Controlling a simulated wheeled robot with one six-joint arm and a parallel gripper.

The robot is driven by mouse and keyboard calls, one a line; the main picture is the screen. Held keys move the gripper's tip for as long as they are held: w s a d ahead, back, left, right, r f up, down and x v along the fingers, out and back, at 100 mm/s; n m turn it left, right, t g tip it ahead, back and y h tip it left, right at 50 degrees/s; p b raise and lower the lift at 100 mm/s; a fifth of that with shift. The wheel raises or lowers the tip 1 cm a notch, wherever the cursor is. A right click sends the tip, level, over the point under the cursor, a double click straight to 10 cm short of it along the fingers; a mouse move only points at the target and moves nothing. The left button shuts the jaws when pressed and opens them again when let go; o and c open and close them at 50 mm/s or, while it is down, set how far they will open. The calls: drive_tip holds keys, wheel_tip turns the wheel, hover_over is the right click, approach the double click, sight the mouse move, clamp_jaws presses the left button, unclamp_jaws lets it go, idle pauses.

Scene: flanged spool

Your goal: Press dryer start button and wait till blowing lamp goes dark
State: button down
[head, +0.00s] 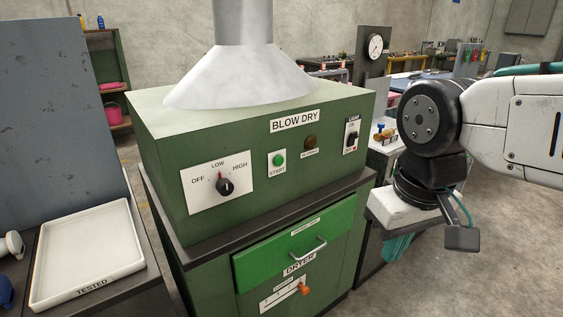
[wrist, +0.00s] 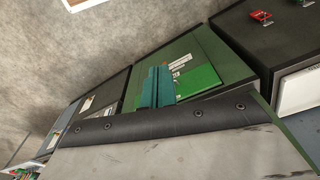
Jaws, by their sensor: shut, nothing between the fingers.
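The green dryer (head: 160,130), labelled BLOW DRY, stands on a green cabinet in the head view. Its green start button (head: 279,160) sits on a white START plate in the middle of the front panel. The round lamp (head: 310,142) to the right of the button looks dull brown and unlit; its small label is hard to read. My gripper (head: 397,247) hangs to the right of the dryer, pointing down, shut and empty, apart from the button. Its teal fingers also show in the wrist view (wrist: 157,88), with the green cabinet beyond; the button cannot be made out there.
A black knob (head: 224,187) with OFF, LOW and HIGH marks is left of the button, seemingly turned to LOW. A LIGHT switch (head: 351,135) is at the panel's right. A drawer (head: 295,245) juts out below. A white TESTED tray (head: 88,255) lies left. Floor at right is clear.

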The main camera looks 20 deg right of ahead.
drive_tip(key=w+a+f+m+t+y, duration=0.1)
drive_tip(key=w+a+m+y, duration=0.15)
drive_tip(key=w, duration=0.55)
drive_tip(key=w+a+f+m+t+y, duration=0.15)
drive_tip(key=w+m, duration=0.25)
drive_tip(key=w, duration=0.5)
drive_tip(key=w+d+r+m+t, duration=0.2)
drive_tip(key=w+m, duration=0.2)
drive_tip(key=w, duration=0.1)
drive_tip(key=w+d+r+m+t+h, duration=0.1)
drive_tip(key=w+d+r+m+t, duration=0.1)
drive_tip(key=w, duration=0.4)
drive_tip(key=shift+w+r+m+t, duration=0.15)
drive_tip(key=shift+w+m+t, duration=0.15)
drive_tip(key=shift+m+t, duration=0.5)
drive_tip(key=shift+a, duration=0.1)
approach(280, 164)
drive_tip(key=x, duration=0.6)
